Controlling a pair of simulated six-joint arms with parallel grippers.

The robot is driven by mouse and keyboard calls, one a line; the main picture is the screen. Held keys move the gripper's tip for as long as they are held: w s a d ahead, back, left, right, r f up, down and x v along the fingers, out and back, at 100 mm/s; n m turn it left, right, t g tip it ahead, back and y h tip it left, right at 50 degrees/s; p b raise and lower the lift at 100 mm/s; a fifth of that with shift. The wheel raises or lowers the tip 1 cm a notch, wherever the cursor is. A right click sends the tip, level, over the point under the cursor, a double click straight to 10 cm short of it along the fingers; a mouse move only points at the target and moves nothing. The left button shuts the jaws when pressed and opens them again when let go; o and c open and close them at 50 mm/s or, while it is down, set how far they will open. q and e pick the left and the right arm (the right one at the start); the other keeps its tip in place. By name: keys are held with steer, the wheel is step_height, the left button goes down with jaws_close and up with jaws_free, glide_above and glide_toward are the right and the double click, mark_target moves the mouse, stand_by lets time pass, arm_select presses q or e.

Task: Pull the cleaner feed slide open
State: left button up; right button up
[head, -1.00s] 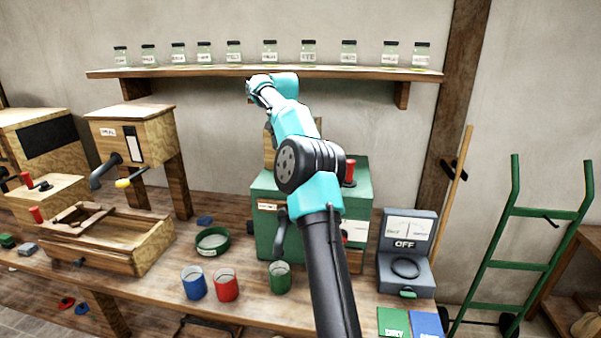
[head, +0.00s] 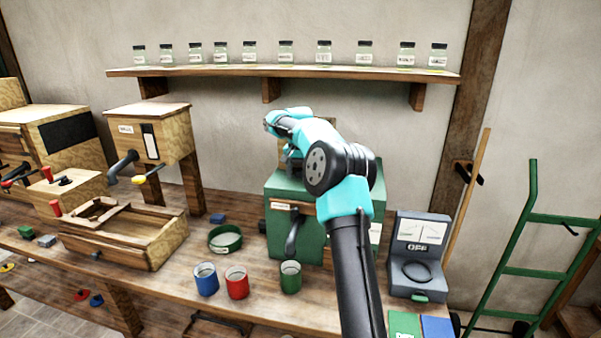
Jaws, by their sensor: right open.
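The green machine (head: 282,190) stands on the bench at centre, with a small unreadable label and a dark spout on its front. A wooden part (head: 282,160) rises from its top, mostly hidden by my right arm. I take this machine to be the cleaner, but I cannot make out the feed slide. My right gripper (head: 293,158) is open, small and partly covered by my wrist, close to the wooden part. I cannot tell whether they touch. My left gripper is out of view.
Blue (head: 206,279), red (head: 236,283) and green (head: 290,277) cups stand at the bench's front. A grey meter box (head: 418,255) reading OFF stands at right. A wooden trough (head: 125,238) is at left. A shelf of jars (head: 286,72) hangs above.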

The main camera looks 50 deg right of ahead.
steer(key=shift+c, duration=0.4)
jaws_close()
